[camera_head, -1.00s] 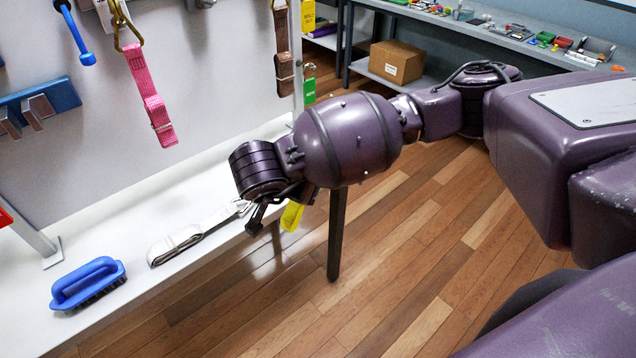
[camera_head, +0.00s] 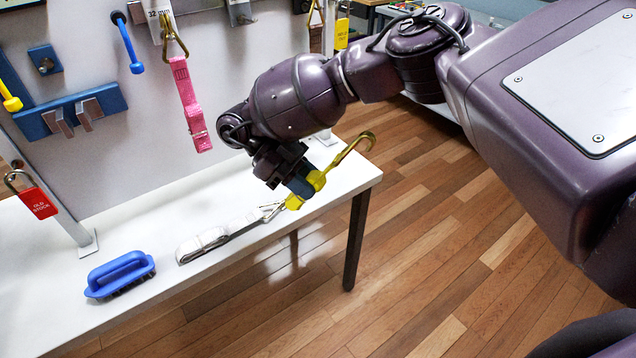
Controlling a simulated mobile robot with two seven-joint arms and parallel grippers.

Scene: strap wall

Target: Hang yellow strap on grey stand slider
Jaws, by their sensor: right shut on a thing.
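My right gripper (camera_head: 303,187) is shut on the yellow strap (camera_head: 317,180), just above the front right part of the white bench. A brass hook (camera_head: 352,155) sticks out from the strap up and to the right, its open end near the bench's right edge. Most of the strap is hidden by the fingers or bunched up. I cannot tell for sure which part is the grey stand slider. My left gripper is not in view.
A white strap (camera_head: 205,243) with a metal buckle and a blue brush (camera_head: 120,273) lie on the white bench (camera_head: 160,195). A pink strap (camera_head: 189,105) hangs from the wall panel. A blue rail (camera_head: 108,98) has grey hooks.

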